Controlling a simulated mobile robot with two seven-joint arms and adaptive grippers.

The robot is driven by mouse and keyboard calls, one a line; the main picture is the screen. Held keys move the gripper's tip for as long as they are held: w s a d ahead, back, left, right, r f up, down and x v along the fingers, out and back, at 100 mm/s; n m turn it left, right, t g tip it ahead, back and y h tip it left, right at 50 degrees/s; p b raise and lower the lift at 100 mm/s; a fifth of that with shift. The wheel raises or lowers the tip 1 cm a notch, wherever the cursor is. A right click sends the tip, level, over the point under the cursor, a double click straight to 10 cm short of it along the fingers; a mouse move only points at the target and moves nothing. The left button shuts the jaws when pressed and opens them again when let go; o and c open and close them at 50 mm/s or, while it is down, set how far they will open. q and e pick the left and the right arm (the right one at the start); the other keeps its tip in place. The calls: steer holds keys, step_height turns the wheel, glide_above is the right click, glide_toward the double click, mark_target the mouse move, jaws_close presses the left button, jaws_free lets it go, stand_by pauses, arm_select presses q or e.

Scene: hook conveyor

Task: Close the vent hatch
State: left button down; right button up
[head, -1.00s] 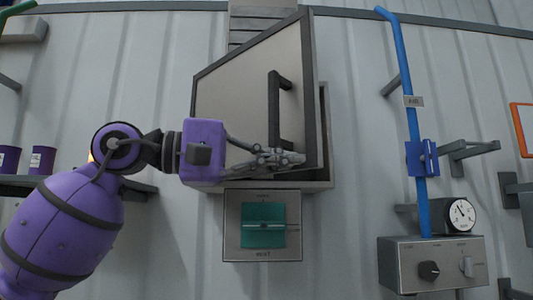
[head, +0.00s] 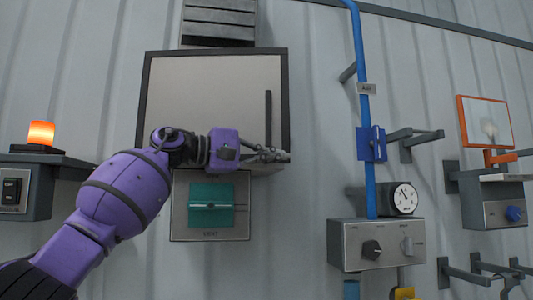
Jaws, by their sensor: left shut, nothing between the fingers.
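The vent hatch (head: 205,85) is a grey panel with a dark frame, with a dark vertical handle (head: 268,115) near its right edge. Its panel looks flush with its frame on the wall. My left gripper (head: 284,155) is shut and empty at the hatch's lower right corner, in front of the panel's bottom edge. My left arm hides the hatch's lower left part. Whether the fingertips touch the hatch is unclear. My right gripper is not in view.
A box with a teal switch plate (head: 211,207) sits just below the hatch. To the right are a blue pipe (head: 364,100) with a blue valve (head: 371,144), a round gauge (head: 402,197) and a control box (head: 375,245). An orange lamp (head: 41,134) stands on the left shelf.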

arm_select(q)
steer(key=w, duration=0.1)
steer(key=w+n+t, duration=0.1)
steer(key=w, duration=0.1)
steer(key=w+t+y, duration=0.1)
steer(key=shift+w+d+r+n, duration=0.15)
steer(key=shift+w+d+n, duration=0.15)
steer(key=shift+w+d, duration=0.05)
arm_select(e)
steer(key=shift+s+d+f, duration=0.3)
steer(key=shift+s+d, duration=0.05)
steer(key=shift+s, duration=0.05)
